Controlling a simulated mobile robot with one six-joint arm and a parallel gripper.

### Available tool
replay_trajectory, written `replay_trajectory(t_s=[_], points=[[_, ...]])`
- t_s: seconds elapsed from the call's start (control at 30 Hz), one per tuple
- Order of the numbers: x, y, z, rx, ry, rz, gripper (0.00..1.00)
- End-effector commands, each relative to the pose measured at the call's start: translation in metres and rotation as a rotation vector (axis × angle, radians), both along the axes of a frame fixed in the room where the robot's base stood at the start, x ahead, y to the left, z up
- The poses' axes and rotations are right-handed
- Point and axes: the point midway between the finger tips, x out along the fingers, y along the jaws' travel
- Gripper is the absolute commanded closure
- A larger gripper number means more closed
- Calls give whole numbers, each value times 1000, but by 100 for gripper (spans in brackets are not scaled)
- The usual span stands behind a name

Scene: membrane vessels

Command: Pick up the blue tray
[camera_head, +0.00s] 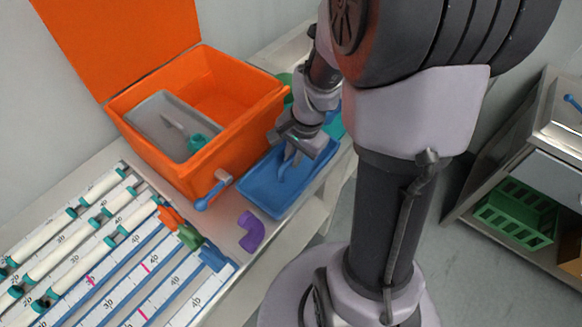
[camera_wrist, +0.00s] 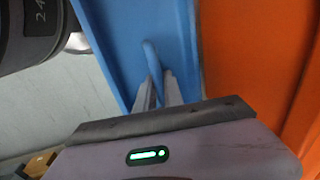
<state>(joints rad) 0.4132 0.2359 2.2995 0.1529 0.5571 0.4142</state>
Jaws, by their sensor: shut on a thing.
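The blue tray (camera_head: 262,200) is a shallow rectangle on the pale bench, just right of the orange box. It also fills the upper middle of the wrist view (camera_wrist: 180,35). My gripper (camera_head: 291,160) reaches down into the tray from above. In the wrist view my gripper (camera_wrist: 158,88) is shut on an upright blue handle (camera_wrist: 151,60) that appears to belong to the tray. My arm and hand hide the tray's far end. I cannot tell whether the tray's underside touches the bench.
The open orange box (camera_head: 235,150) holds a grey tray (camera_head: 150,105) and stands close along the blue tray's left side. A purple elbow piece (camera_head: 251,231) lies near its front end. White tubes (camera_head: 60,250) and marked strips lie at lower left. The bench edge is close on the right.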

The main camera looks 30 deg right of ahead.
Motion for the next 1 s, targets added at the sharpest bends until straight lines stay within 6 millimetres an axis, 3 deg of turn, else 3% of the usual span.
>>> replay_trajectory(t_s=[0.67,0.77,1.0], points=[[0,0,1,0,0,0,100],[0,0,15,1,-2,0,100],[1,0,102,-1,-5,-1,100]])
